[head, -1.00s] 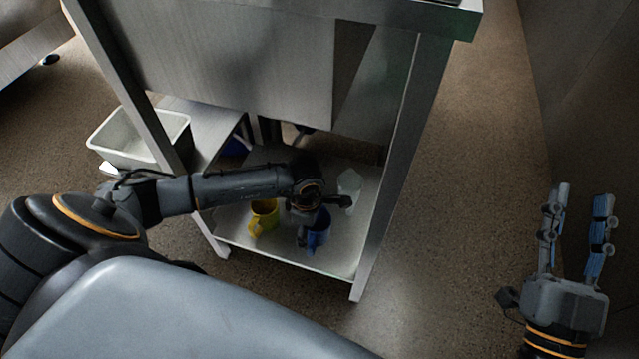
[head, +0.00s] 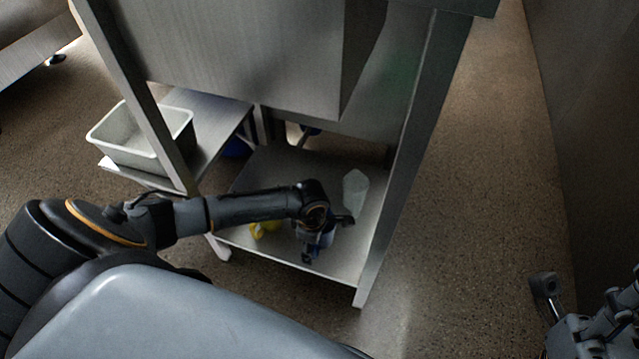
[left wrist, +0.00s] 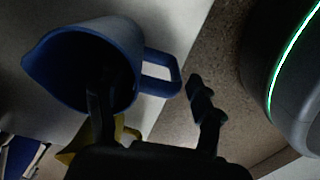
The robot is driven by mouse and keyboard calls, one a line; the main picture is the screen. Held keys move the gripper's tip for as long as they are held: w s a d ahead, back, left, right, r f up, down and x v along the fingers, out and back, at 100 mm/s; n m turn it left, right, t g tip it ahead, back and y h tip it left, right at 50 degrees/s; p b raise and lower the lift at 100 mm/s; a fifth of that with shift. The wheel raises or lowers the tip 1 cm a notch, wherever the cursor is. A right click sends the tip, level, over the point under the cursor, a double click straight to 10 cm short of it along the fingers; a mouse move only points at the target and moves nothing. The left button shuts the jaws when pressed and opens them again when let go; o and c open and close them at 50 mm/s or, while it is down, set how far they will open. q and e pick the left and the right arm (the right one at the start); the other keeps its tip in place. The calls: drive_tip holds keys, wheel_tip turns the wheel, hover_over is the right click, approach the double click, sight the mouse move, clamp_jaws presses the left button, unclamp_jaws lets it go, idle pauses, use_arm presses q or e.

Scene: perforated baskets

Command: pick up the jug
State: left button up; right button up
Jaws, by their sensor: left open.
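The blue jug (left wrist: 65,65) fills the upper left of the left wrist view, with its mouth facing the camera, its spout to the left and its handle (left wrist: 163,75) to the right. In the head view the jug (head: 327,236) is mostly hidden by my left gripper (head: 322,243) on the low shelf. My left gripper is open. In the left wrist view one finger overlaps the jug's mouth and the other is right of the handle. I cannot tell whether either touches. My right gripper (head: 600,335) is partly cut off at the lower right.
A yellow cup (head: 262,230) stands left of the jug, partly behind my arm. A translucent container (head: 355,190) stands behind it to the right. The metal table leg (head: 385,225) bounds the shelf (head: 340,262) on the right. A pale bin (head: 125,150) stands at left.

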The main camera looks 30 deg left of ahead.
use_arm(q)
wheel_tip(320, 180, down, 3)
drive_tip(key=shift+f+b, duration=0.1)
drive_tip(key=shift+b, duration=0.7)
drive_tip(key=shift+f, duration=0.35)
drive_tip(key=c, duration=1.3)
drive_tip(key=shift+r, duration=0.1)
